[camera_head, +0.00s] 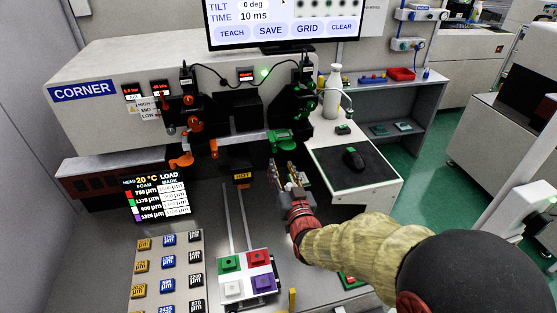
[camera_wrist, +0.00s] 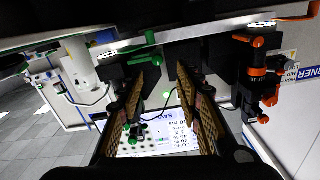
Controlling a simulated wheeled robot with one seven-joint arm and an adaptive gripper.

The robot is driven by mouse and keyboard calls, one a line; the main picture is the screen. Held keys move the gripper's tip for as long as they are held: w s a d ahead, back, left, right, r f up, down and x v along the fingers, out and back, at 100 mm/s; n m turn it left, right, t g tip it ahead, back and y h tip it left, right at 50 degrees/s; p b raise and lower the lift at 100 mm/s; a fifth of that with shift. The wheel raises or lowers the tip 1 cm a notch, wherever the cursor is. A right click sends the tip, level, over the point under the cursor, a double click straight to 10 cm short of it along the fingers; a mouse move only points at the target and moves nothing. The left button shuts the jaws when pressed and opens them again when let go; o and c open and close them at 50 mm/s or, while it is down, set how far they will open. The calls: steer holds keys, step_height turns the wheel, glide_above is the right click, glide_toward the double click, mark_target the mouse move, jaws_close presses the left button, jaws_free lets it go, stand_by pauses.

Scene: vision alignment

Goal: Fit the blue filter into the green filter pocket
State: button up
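My gripper (camera_head: 285,175) is in front of the right side of the white CORNER machine, just below a green-marked fixture (camera_head: 281,135). In the wrist view my gripper (camera_wrist: 165,100) has its two brown-padded fingers apart, with a clear gap and nothing seen held between them. Green parts of the fixture (camera_wrist: 145,52) show beyond the left finger. I cannot make out the pocket opening. Blue labelled tiles (camera_head: 168,240) lie in the grey tray (camera_head: 183,274) at lower left, and a blue item (camera_head: 373,79) lies on the back-right shelf. I cannot tell which is the blue filter.
Orange fixtures (camera_head: 182,160) stick out of the machine left of my gripper. A block with red, green, white and purple squares (camera_head: 275,284) stands below on the bench.

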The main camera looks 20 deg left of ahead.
steer(key=shift+v, duration=0.95)
